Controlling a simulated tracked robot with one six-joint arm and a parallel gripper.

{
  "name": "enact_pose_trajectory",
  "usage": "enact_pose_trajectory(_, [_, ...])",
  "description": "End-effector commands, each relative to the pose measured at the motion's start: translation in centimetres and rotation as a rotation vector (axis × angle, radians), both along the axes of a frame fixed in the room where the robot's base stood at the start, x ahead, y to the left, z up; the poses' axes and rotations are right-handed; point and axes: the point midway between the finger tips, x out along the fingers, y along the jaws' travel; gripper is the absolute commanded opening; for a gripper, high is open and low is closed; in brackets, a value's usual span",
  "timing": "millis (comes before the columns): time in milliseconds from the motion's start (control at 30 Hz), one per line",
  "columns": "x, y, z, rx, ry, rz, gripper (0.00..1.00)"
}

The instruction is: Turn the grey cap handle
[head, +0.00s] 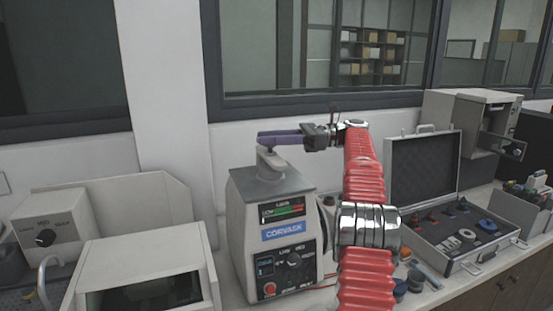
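The mounting press (285,225) is a beige box labelled CORVASK, standing on the bench in the middle of the head view. Its grey cap handle (269,164) rises from the sloped dark grey top as a short post with a dark upper end. My gripper (264,138) reaches in from the right on my red arm, its purple-grey fingers level and pointing left. The fingertips are right at the upper end of the handle and overlap it in the picture. I cannot tell whether they touch it, or whether they are open or shut. They hide part of the handle's top.
An open grey case (424,168) with small parts stands right of the press, behind my arm. A beige machine (142,265) stands at the front left, and a boxy unit (468,122) at the back right. A window and wall lie behind.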

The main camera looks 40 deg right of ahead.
Motion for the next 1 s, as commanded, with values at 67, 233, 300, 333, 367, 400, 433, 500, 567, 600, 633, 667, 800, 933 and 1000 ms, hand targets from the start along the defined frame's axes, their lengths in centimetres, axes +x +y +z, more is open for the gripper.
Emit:
enact_pose_trajectory(67, [-0.03,0.00,0.04,0.000,0.000,-0.004,0.28])
enact_pose_trajectory(233, [-0.05,0.01,0.09,0.000,0.000,-0.027,0.28])
enact_pose_trajectory(300, [-0.08,0.03,0.11,-0.001,0.000,-0.041,0.28])
enact_pose_trajectory(333, [-0.09,0.04,0.13,-0.001,0.000,-0.048,0.28])
enact_pose_trajectory(367, [-0.08,0.03,0.09,-0.001,0.001,-0.056,0.28])
enact_pose_trajectory(400, [-0.07,0.02,0.11,-0.001,0.000,-0.067,0.28])
enact_pose_trajectory(433, [-0.07,0.04,0.12,0.000,0.000,-0.075,0.28])
enact_pose_trajectory(500, [-0.07,0.04,0.09,0.000,0.001,-0.093,0.28])
enact_pose_trajectory(567, [-0.08,0.04,0.14,0.000,0.000,-0.111,0.28])
enact_pose_trajectory(600, [-0.08,0.04,0.12,-0.001,-0.001,-0.122,0.28])
enact_pose_trajectory(633, [-0.06,0.03,0.11,0.000,0.000,-0.132,0.28])
enact_pose_trajectory(667, [-0.06,0.03,0.15,0.000,0.000,-0.141,0.28])
enact_pose_trajectory(800, [-0.09,0.04,0.15,-0.001,-0.001,-0.185,0.28])
enact_pose_trajectory(933, [-0.10,0.03,0.13,-0.001,-0.001,-0.229,0.28])
enact_pose_trajectory(1000, [-0.10,0.03,0.15,0.000,0.000,-0.254,0.28])
